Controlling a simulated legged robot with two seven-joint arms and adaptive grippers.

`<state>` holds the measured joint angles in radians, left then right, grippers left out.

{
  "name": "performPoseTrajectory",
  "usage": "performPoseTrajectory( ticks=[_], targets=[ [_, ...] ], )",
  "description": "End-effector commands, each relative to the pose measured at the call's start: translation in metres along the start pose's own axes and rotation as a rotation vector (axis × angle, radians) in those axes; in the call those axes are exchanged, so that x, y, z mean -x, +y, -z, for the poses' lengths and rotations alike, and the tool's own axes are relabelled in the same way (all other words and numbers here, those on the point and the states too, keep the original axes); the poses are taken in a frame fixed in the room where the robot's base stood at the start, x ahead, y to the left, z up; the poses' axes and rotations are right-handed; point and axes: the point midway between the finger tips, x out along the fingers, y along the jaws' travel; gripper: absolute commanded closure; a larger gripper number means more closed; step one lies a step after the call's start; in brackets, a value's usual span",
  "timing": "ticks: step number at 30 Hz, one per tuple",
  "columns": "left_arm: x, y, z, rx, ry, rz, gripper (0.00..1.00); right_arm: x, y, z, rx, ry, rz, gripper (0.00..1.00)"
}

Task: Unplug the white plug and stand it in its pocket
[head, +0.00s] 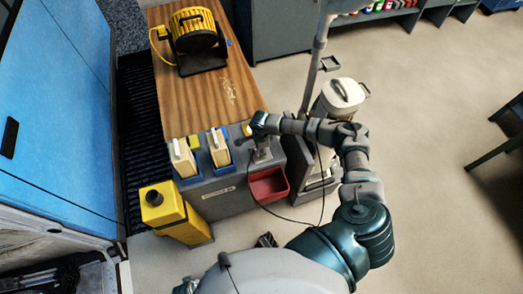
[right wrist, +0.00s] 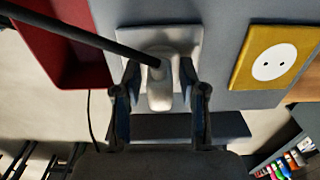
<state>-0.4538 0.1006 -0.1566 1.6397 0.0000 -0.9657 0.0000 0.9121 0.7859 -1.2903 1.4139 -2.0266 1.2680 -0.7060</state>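The white plug (right wrist: 160,92) sits against a pale socket plate (right wrist: 135,42) on the grey face of the bench end. A thick black cord (right wrist: 80,35) runs from it to the upper left. My right gripper (right wrist: 160,80) has one finger on each side of the plug, with narrow gaps showing, so it looks open around it. In the head view my right gripper (head: 261,150) reaches down at the bench's right end and hides the plug. I cannot tell which holder is the plug's pocket.
A red bin (head: 268,185) hangs beside the socket. Two blue holders with cream blocks (head: 218,148), a yellow box (head: 162,205) and a yellow fan-like machine (head: 194,30) are nearby. A white canister (head: 343,94) stands right.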

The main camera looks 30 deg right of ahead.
Motion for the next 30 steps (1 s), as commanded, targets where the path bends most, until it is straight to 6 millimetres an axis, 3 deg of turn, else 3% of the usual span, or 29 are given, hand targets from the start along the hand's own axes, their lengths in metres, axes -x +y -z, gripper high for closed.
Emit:
performPoseTrajectory(
  ticks=[2,30],
  targets=[
    [0.0,0.0,0.0,0.0,0.0,0.0,1.0,0.0,0.0,0.0,0.001,-0.002,0.0,1.0],
    [0.023,-0.003,0.009,-0.001,0.014,0.003,1.0,0.03,-0.001,0.001,0.001,-0.003,0.001,1.0]
  ],
)
